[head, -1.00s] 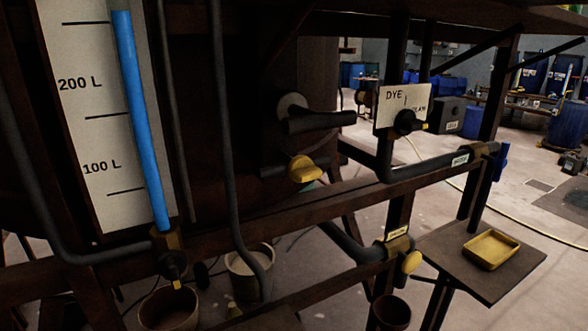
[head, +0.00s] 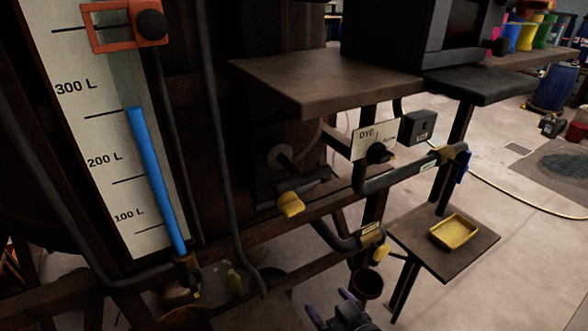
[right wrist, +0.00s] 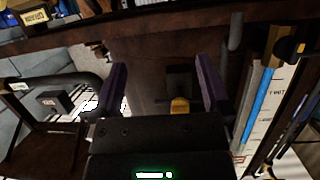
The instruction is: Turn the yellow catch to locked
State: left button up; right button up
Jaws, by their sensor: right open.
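A yellow catch (head: 290,204) sits below a dark lever (head: 305,180) on the dark vat, left of the DYE plate. In the right wrist view a yellow piece (right wrist: 180,106), which looks like this catch, shows ahead between the fingers with a dark fitting above it. My right gripper (head: 332,304) comes in at the bottom of the head view, with purple fingers, below the catch and apart from it. In the right wrist view it (right wrist: 160,88) is open and empty. My left gripper is out of view.
A pipe with another yellow handle (head: 381,252) runs right of the catch. A dark rail crosses below. A DYE plate (head: 374,139) and a shelf (head: 325,81) are above. A yellow tray (head: 454,231) lies on a side shelf. The level gauge (head: 154,180) stands left.

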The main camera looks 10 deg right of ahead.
aim_at(297, 212)
notch_tip(297, 212, up, 16)
jog(key=w+a+n+t+y+p, duration=0.1)
jog(key=w+a+t+y+p, duration=0.1)
jog(key=t, duration=0.1)
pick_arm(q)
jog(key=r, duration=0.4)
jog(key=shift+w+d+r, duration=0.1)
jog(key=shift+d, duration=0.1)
pick_arm(e)
jog(key=x, duration=0.9)
jog(key=shift+w+f, duration=0.2)
